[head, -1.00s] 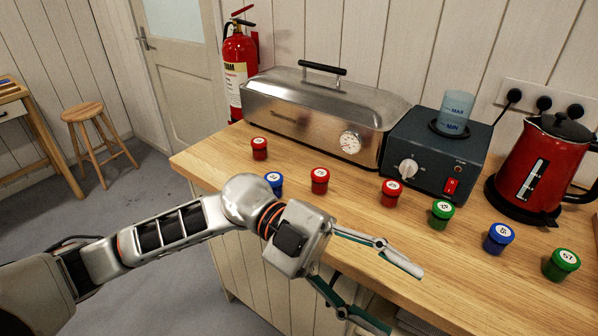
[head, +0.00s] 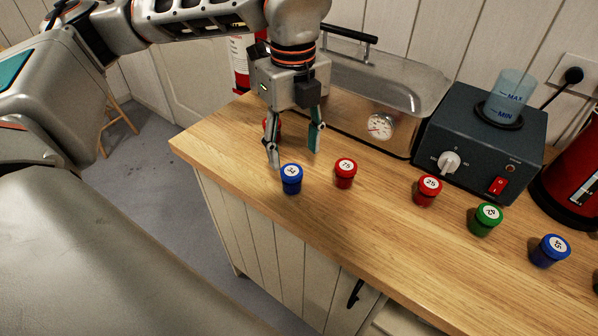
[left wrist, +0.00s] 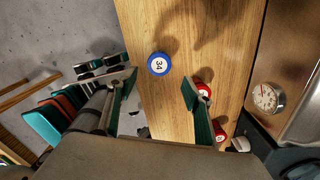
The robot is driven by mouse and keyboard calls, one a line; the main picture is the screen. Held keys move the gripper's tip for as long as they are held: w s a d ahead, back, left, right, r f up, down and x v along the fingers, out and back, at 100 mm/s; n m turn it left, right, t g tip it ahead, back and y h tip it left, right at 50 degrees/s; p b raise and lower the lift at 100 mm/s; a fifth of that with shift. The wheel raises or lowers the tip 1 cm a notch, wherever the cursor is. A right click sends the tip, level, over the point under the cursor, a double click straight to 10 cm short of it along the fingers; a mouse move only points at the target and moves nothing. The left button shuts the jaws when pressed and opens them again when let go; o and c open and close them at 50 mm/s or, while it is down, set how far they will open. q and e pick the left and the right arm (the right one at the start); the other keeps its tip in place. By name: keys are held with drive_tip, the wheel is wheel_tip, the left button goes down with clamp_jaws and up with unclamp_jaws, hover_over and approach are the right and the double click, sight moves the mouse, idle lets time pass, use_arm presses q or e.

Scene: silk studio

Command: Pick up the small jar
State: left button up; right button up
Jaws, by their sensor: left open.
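Several small lidded jars stand on the wooden counter. A blue jar labelled 34 (head: 291,181) is near the front edge; it also shows in the left wrist view (left wrist: 159,64). A red jar labelled 75 (head: 345,174) stands to its right. Another red jar (head: 268,125) is partly hidden behind my left gripper (head: 294,155). That gripper is open and empty, pointing down just behind the blue jar and apart from it. In the left wrist view, the blue jar lies beyond the open fingers. My right gripper is not in view.
Further right stand a red jar labelled 25 (head: 427,191), a green jar (head: 485,220) and a blue jar labelled 45 (head: 549,251). A steel roaster (head: 400,85), a dark heater box (head: 470,135) and a red kettle (head: 580,180) line the back. The front counter strip is clear.

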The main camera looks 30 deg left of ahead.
sight(292, 172)
use_arm(q)
wheel_tip(292, 172, down, 2)
drive_tip(key=shift+s, duration=0.1)
drive_tip(key=f, duration=0.5)
drive_tip(key=shift+a+f, duration=0.3)
drive_tip(key=shift+c, duration=0.4)
drive_tip(key=c, duration=1.1)
